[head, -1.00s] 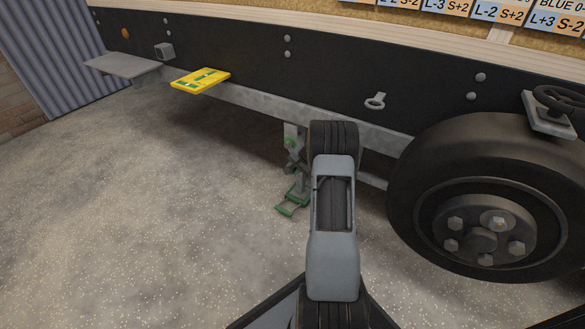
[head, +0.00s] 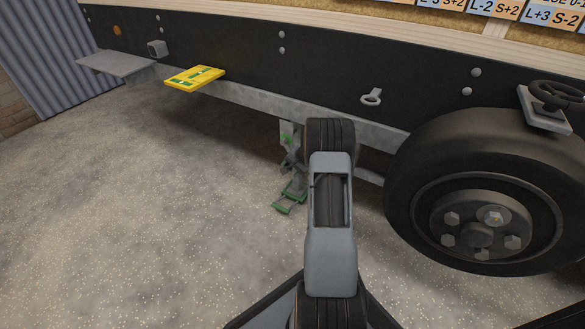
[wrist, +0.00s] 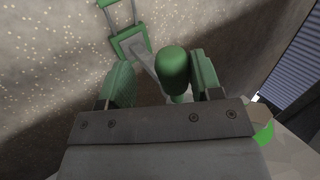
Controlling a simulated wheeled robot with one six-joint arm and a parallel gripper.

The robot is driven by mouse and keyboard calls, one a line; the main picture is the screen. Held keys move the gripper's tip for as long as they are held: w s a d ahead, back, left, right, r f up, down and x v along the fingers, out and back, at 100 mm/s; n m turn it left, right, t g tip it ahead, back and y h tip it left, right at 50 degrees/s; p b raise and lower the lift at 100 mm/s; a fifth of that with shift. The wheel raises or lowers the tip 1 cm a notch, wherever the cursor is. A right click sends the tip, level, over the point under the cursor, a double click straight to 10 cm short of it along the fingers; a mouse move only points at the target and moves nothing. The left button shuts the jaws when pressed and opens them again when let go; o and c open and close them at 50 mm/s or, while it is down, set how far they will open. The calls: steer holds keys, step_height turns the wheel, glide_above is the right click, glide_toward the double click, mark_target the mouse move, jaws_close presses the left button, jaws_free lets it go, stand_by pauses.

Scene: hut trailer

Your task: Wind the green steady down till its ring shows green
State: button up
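The green steady (head: 291,196) hangs under the trailer's frame in the head view, partly hidden behind my arm. Its green foot frame (wrist: 131,43) shows at the top of the wrist view. A green rounded crank knob (wrist: 174,70) stands between the two green-padded fingers of my gripper (wrist: 161,64). The fingers are apart. A gap shows between the knob and the left finger; the knob is close to the right finger, and I cannot tell whether they touch. A bright green patch (wrist: 264,136) shows at lower right in the wrist view; I cannot tell whether it is the ring.
The wheel (head: 480,200) stands right of my arm. A yellow plate (head: 194,77) and a grey step (head: 115,63) stick out from the black trailer side (head: 225,45). The speckled floor (head: 130,200) at left is clear.

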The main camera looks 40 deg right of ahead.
steer(key=p+v, duration=0.5)
steer(key=v, duration=0.8)
steer(key=shift+s+r+p, duration=0.3)
